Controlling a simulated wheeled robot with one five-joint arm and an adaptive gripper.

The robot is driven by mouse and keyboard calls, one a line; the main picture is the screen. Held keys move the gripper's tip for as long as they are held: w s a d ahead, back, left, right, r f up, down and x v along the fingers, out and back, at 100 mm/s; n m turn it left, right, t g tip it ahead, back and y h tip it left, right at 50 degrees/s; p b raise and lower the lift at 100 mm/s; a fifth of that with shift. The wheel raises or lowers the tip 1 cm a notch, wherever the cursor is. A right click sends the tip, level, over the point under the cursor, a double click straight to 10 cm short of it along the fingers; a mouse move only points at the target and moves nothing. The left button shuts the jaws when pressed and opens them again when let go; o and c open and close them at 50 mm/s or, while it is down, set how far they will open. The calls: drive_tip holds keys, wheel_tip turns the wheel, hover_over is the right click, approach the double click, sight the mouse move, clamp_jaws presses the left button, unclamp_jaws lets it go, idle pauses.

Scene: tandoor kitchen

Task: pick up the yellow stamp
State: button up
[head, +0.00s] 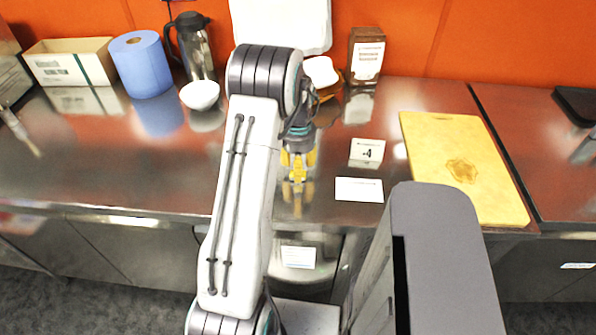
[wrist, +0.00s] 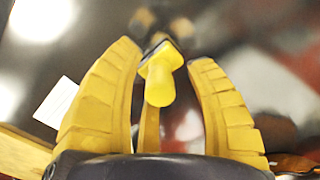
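The yellow stamp (wrist: 160,82) shows in the wrist view as a small yellow handle with a dark edge at its far end. It stands between the spread yellow fingers of my gripper (wrist: 165,55), with a visible gap on either side. A third finger lies below it in the picture and partly overlaps it in line of sight. In the head view my gripper (head: 298,165) points down low over the steel counter. There I cannot clearly tell the stamp from the yellow fingers.
A white card (head: 359,190) and a small number sign (head: 367,152) are to the right on the counter (head: 100,180). A yellow cutting board (head: 450,150) lies further right. Behind are a white bowl (head: 200,95), blue paper roll (head: 142,65), dark jug (head: 195,50) and brown box (head: 366,55).

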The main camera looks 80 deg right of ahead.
clamp_jaws()
idle(0.4)
drive_tip(key=shift+r, duration=0.15)
drive_tip(key=shift+r, duration=0.65)
wheel_tip(320, 180, up, 3)
drive_tip(key=shift+f+b, duration=0.15)
drive_tip(key=shift+b, duration=0.2)
drive_tip(key=s+d+r, duration=0.4)
drive_tip(key=s+r, duration=0.2)
drive_tip(key=s, duration=0.4)
drive_tip(key=shift+s+d+r, duration=0.3)
drive_tip(key=shift+s+r, duration=0.05)
drive_tip(key=shift+s, duration=0.05)
